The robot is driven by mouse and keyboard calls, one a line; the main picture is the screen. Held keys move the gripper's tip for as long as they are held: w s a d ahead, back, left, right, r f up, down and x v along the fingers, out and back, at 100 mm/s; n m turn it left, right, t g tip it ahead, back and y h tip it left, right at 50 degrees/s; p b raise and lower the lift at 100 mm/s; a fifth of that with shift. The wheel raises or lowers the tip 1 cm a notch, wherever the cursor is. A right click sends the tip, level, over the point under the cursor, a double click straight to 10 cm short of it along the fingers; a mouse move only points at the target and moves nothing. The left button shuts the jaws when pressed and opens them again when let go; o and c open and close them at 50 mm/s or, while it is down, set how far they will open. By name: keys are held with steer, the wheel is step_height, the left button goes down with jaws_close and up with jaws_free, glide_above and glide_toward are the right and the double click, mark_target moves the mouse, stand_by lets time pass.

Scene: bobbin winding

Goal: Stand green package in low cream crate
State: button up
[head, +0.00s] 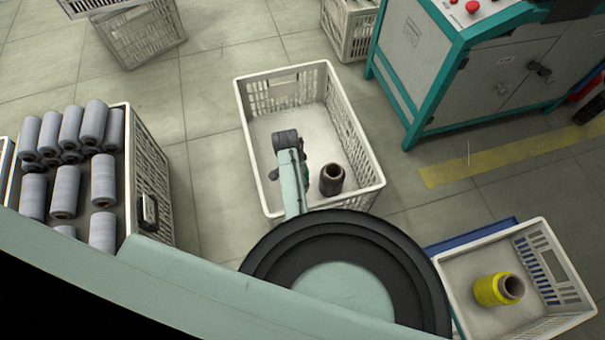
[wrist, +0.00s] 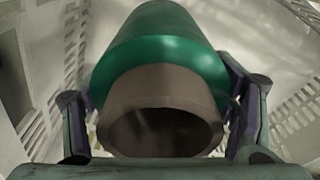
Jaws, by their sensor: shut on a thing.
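The green package (wrist: 158,48) has a brown hollow core (wrist: 165,92) that faces the camera in the wrist view. My gripper (wrist: 160,100) is shut on it, with one finger at each side. The low cream crate (head: 356,130) is in the middle of the head view, with slotted walls and a pale floor. My wrist is over its inside. Slotted cream walls surround the package in the wrist view. I cannot tell whether the package touches the crate floor.
A dark package (head: 331,181) stands in the same crate, right of my wrist. A crate of several grey packages (head: 148,180) is at left. A crate (head: 566,318) at lower right holds a yellow package (head: 497,289). A teal-framed machine (head: 470,75) stands at upper right.

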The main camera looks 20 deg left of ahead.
step_height(320, 180, down, 8)
steer(key=b, duration=0.1)
steer(key=shift+f, duration=0.1)
stand_by(0.3)
steer(key=o, duration=1.4)
steer(key=shift+f, duration=0.1)
steer(key=r, duration=0.4)
steer(key=r+p, duration=0.1)
steer(key=r, duration=0.3)
steer(key=s+a+r, duration=0.1)
steer(key=r, duration=0.3)
steer(key=shift+s+r+p, duration=0.1)
steer(key=shift+r+p, duration=0.05)
steer(key=shift+p, duration=0.25)
